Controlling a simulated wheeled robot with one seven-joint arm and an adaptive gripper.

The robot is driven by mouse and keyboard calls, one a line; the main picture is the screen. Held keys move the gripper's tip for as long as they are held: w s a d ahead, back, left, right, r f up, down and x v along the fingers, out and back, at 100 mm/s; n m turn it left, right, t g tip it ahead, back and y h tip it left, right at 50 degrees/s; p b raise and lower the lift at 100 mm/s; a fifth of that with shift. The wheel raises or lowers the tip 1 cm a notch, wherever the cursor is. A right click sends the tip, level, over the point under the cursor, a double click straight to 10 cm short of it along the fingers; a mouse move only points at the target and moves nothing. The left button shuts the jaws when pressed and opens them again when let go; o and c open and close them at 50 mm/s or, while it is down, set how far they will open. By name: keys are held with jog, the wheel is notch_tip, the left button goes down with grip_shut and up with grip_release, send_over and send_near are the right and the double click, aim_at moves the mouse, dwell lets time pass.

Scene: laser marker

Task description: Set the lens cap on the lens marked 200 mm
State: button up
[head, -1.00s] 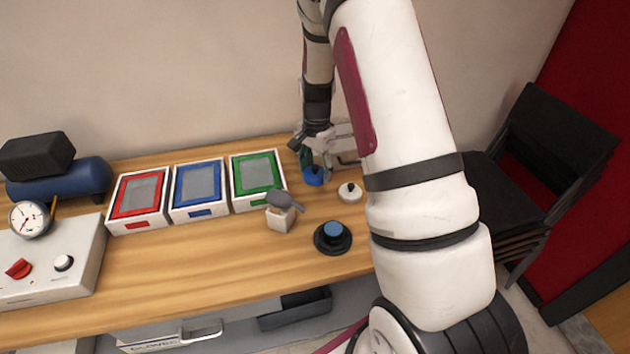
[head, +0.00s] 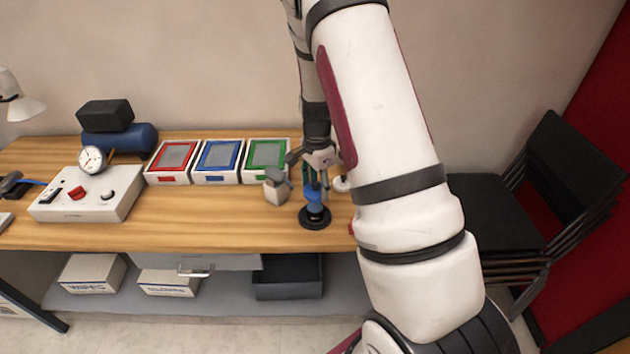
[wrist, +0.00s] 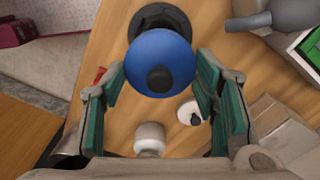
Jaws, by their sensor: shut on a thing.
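My gripper (wrist: 161,82) has its green-padded fingers either side of a blue round cap with a black knob (wrist: 178,50) and is shut on it. I cannot tell whether the cap touches the lens. No 200 mm marking is readable.
A grey-topped block (head: 276,190) stands close left of the lens. A white disc with a black knob (wrist: 190,113) and a white cylinder (wrist: 150,138) are nearby. Red, blue and green trays (head: 265,160) line the back. The table front left of the lens is clear.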

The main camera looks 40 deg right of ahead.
aim_at(316, 207)
jog(key=shift+a+f, duration=0.1)
jog(key=shift+f, duration=0.6)
jog(key=shift+f+b, duration=0.65)
jog(key=shift+f, duration=1.5)
jog(key=shift+f+b, duration=0.3)
jog(key=shift+f, duration=0.25)
jog(key=o, duration=0.6)
jog(key=shift+c, duration=0.2)
jog(key=shift+r, duration=0.1)
jog(key=shift+r+p, duration=1.3)
jog(key=shift+r, duration=4.15)
